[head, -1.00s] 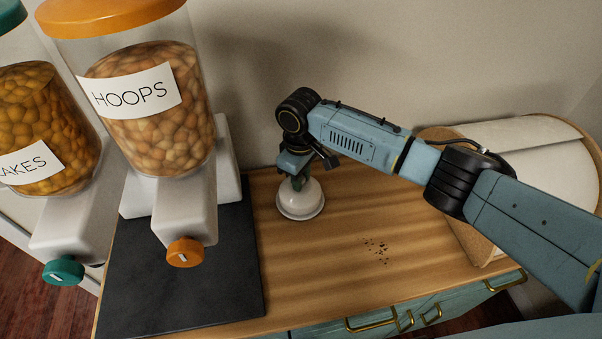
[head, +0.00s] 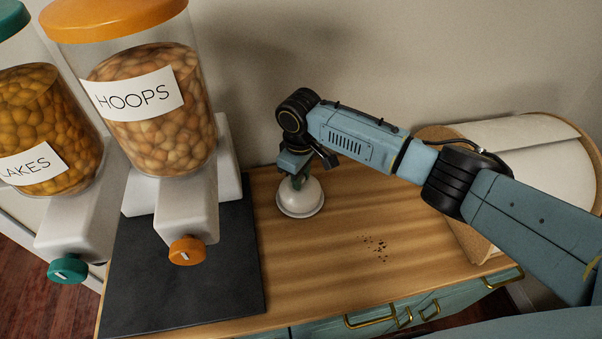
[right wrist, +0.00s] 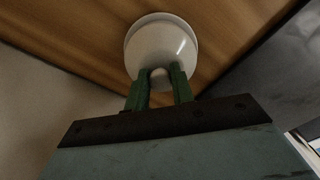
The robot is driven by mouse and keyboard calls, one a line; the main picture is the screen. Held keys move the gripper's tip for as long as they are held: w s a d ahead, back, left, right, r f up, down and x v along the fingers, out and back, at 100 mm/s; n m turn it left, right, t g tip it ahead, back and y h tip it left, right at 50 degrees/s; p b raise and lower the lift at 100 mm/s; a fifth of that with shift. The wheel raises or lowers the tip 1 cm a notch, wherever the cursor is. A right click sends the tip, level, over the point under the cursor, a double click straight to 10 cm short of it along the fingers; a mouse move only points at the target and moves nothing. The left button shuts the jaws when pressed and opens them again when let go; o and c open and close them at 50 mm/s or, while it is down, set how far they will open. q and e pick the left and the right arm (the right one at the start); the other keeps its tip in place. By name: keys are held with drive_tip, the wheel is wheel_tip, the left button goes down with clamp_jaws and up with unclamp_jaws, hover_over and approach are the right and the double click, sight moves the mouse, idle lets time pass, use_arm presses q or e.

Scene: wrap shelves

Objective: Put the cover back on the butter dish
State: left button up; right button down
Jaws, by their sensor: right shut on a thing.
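The white domed cover (head: 301,200) is upright at the back of the wooden counter, right of the dark slab. It also shows in the right wrist view (right wrist: 168,42). My right gripper (head: 297,181) comes down on it from above. In the right wrist view, its two green fingers (right wrist: 160,82) are shut on the knob at the top of the dome. A thin pale rim shows around the dome's lower edge. I cannot tell whether that is the cover's own lip or the butter dish under it. No separate dish shows. My left gripper is not in view.
Two cereal dispensers, one marked HOOPS (head: 152,110), stand at the left, one over a dark slab (head: 215,285). Dark crumbs (head: 376,248) lie on the counter (head: 320,280). A rounded white-and-cork object (head: 535,150) stands at the right. The counter's front middle is clear.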

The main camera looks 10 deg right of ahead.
drive_tip(key=c, duration=0.6)
unclamp_jaws()
drive_tip(key=shift+c, duration=0.2)
drive_tip(key=shift+r+p, duration=3.55)
drive_tip(key=shift+p, duration=0.55)
drive_tip(key=shift+f, duration=0.1)
clamp_jaws()
